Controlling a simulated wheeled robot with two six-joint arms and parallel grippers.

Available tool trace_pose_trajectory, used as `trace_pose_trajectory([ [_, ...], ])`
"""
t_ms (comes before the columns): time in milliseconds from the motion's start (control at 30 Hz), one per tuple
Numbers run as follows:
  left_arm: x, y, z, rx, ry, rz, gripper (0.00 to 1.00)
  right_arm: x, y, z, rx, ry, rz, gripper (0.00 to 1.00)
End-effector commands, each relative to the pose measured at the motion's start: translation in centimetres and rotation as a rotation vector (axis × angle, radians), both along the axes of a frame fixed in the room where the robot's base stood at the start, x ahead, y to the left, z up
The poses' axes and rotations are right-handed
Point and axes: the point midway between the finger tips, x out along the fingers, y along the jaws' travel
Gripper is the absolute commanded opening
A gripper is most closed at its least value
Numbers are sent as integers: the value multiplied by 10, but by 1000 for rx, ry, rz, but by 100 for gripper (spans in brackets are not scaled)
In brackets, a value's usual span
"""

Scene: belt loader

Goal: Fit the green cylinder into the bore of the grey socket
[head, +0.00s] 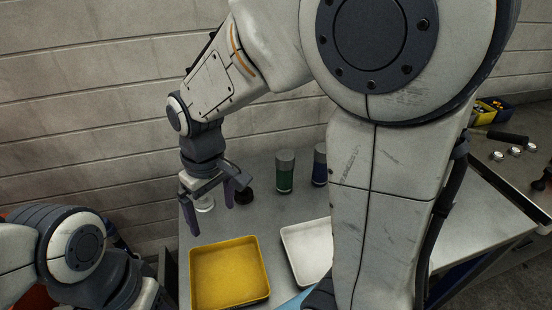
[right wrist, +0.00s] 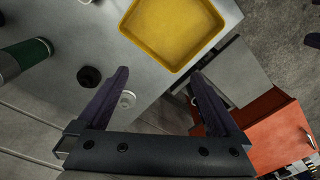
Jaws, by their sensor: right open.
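The green cylinder (head: 285,172) stands upright on the grey table, with a grey top; it also shows at the left edge of the right wrist view (right wrist: 30,55). A small pale grey round piece, which looks like the grey socket (head: 205,203), sits near the table's left side, partly behind my gripper; in the right wrist view it is a pale ring (right wrist: 127,99) beside one finger. My right gripper (head: 212,214) is open and empty, pointing down above the table near that piece, left of the green cylinder. My left gripper is not in view.
A black round piece (head: 244,197) sits between the pale piece and the green cylinder. A blue cylinder (head: 320,166) stands right of the green one. A yellow tray (head: 266,293) and a white tray (head: 287,238) lie in front. A brick wall is behind.

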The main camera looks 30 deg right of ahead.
Motion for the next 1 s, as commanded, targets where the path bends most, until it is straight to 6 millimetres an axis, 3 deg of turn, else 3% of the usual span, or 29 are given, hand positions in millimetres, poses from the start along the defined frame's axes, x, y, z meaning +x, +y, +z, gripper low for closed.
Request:
trace_pose_trajectory([
  [33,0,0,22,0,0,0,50,35,-31,16,-9,9,-85,100],
  [100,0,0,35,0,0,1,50,70,-74,21,-19,14,-171,100],
  [200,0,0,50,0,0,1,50,107,-138,22,-31,20,-274,100],
  [300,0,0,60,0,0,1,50,125,-193,19,-38,28,-353,100],
  [400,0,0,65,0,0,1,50,132,-229,15,-43,32,-401,100],
  [533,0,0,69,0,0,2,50,134,-249,4,-46,36,-424,100],
  [800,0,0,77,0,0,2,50,135,-248,-35,-46,36,-423,100],
  [1000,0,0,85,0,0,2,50,134,-247,-50,-45,37,-422,100],
])
